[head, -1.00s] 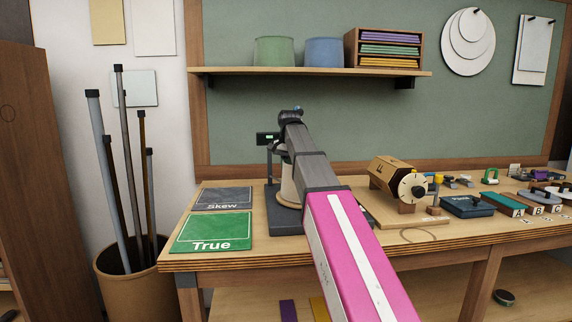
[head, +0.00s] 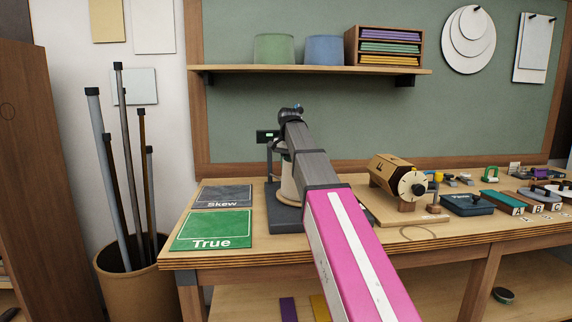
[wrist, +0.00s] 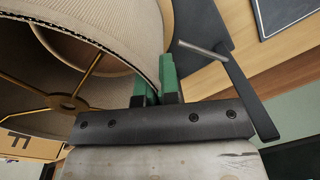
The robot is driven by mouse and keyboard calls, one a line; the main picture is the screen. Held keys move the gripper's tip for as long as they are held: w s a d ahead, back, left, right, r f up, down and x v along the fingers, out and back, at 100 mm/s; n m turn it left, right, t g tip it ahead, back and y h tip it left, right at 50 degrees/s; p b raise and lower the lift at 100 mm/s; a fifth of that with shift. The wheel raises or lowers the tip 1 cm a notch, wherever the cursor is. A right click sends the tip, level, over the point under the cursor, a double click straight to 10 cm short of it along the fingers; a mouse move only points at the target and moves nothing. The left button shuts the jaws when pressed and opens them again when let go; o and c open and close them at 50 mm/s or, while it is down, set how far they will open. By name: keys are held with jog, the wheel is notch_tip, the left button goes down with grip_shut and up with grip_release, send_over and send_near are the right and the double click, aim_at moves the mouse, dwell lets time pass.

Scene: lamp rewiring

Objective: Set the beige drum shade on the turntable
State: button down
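The beige drum shade (head: 288,182) is at the turntable in the head view, partly hidden behind my arm. In the wrist view the shade (wrist: 115,20) fills the upper left, with its open end and brass spokes facing the camera. My gripper (wrist: 157,80) has its green fingers close together on either side of the shade's rim, pinching it. The turntable has a dark base (head: 284,222) and a pale wooden disc (wrist: 167,12) beneath the shade. I cannot tell whether the shade fully rests on the disc. My fingertips are hidden in the head view.
A dark upright post with a thin pointer (wrist: 204,48) stands close beside the shade. Green "True" (head: 212,230) and dark "Skew" (head: 222,197) mats lie left of the turntable. A wooden octagonal drum device (head: 390,172) stands to the right. A shelf (head: 310,71) hangs above.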

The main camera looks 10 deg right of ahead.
jog(key=shift+f, duration=0.3)
dwell(0.5)
jog(key=c, duration=0.8)
grip_release()
jog(key=shift+r, duration=0.1)
jog(key=shift+r, duration=3.9)
